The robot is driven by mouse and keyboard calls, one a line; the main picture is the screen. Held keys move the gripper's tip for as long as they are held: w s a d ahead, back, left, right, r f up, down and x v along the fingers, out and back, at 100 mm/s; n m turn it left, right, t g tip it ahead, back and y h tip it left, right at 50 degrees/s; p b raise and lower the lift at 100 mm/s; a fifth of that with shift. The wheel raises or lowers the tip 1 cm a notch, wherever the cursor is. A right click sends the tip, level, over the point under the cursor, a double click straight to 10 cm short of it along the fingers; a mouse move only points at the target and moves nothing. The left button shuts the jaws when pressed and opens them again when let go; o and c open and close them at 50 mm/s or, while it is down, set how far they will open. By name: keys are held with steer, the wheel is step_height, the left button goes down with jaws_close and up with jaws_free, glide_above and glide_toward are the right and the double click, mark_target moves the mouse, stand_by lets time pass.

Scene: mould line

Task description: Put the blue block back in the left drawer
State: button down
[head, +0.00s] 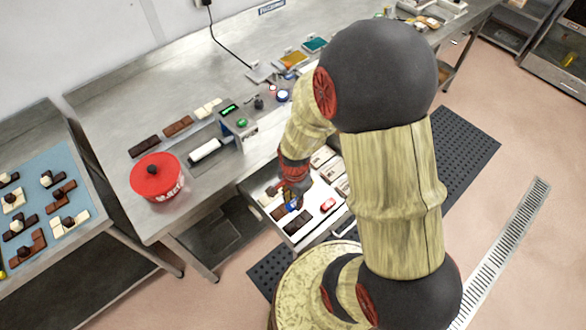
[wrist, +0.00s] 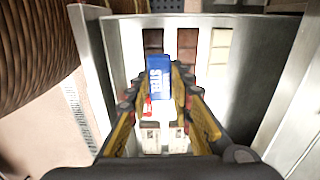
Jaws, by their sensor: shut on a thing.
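The blue block (wrist: 158,66), with white letters reading STEEL, is between the fingers of my gripper (wrist: 160,92), which is shut on it. In the head view the blue block (head: 291,206) shows small below my gripper (head: 287,199), over the open drawer. The drawer (head: 301,246) is pulled out from under the steel bench and has a white inside. In the wrist view its floor (wrist: 137,62) lies behind the block. I cannot tell how high the block is above the floor.
The drawer holds dark and pale bars, a red block (head: 328,205) and several pale boxes (head: 322,157). Above it, the bench (head: 110,100) bears a red-lidded tub (head: 156,177) and a grey device (head: 238,119). My arm hides part of the drawer's right side.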

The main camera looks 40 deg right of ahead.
steer(key=w+d+f+b, duration=0.2)
steer(key=d+f, duration=0.2)
steer(key=d, duration=0.4)
glide_above(317, 195)
steer(key=a, duration=0.1)
step_height(317, 195, down, 5)
steer(key=shift+s+a+r+b, duration=0.1)
steer(key=shift+s+r+b, duration=0.1)
steer(key=shift+b, duration=0.25)
steer(key=shift+w+d+f, duration=0.15)
steer(key=shift+d+f, duration=0.3)
steer(key=shift+f, duration=0.1)
steer(key=shift+d+f+b, duration=0.15)
steer(key=shift+f+b, duration=0.5)
steer(key=shift+f, duration=1)
steer(key=shift+f, duration=0.1)
steer(key=c, duration=1.7)
jaws_free()
steer(key=shift+o, duration=0.6)
